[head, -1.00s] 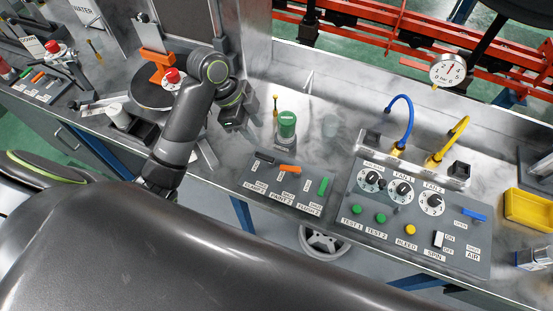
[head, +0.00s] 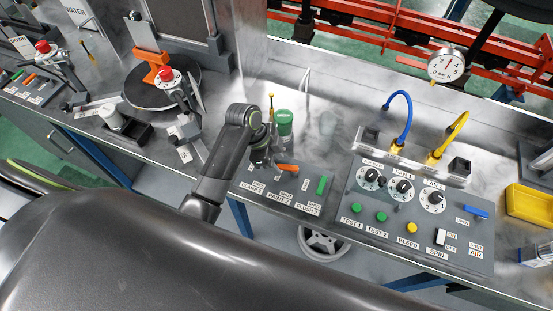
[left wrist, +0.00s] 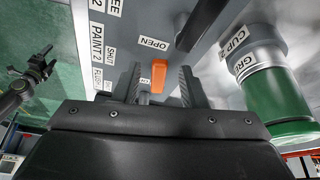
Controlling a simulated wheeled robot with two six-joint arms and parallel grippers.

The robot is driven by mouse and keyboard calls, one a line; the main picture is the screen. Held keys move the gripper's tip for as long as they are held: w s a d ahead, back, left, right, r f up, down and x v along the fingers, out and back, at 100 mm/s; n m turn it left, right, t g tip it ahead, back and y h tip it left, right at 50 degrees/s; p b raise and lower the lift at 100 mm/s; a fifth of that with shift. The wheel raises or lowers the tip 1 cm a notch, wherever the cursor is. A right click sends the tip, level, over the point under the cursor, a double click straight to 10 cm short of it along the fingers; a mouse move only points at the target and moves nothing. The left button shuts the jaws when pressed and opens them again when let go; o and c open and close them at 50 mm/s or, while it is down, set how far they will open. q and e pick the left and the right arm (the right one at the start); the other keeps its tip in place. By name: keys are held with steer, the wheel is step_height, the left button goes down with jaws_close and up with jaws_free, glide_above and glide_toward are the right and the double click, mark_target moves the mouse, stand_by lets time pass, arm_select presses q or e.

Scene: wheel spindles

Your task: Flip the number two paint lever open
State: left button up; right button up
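The orange paint 2 lever (head: 287,168) lies on a grey lever panel (head: 300,183), crosswise, pointing right in the head view. My left gripper (head: 266,160) is over the panel at the lever's left end. In the left wrist view, my left gripper (left wrist: 162,82) is open and the orange lever (left wrist: 159,76) shows between its two fingers. I cannot tell whether either finger touches it. The OPEN label (left wrist: 153,43) and PAINT 2 label (left wrist: 97,46) show beside it. My right gripper is not in view.
A green cup (head: 284,122) stands close behind the panel. A dark lever (left wrist: 200,25) is to one side of the orange one, a green lever (head: 321,185) to the other. A control panel (head: 418,215) with dials stands at right.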

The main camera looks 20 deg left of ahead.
arm_select(q)
steer(key=shift+f, duration=0.2)
jaws_close()
steer(key=shift+w+r+m, duration=0.1)
steer(key=shift+w+m, duration=0.2)
steer(key=shift+m, duration=0.2)
steer(key=shift+w+m+g, duration=0.45)
steer(key=shift+m+g, duration=0.15)
steer(key=shift+m, duration=0.5)
jaws_free()
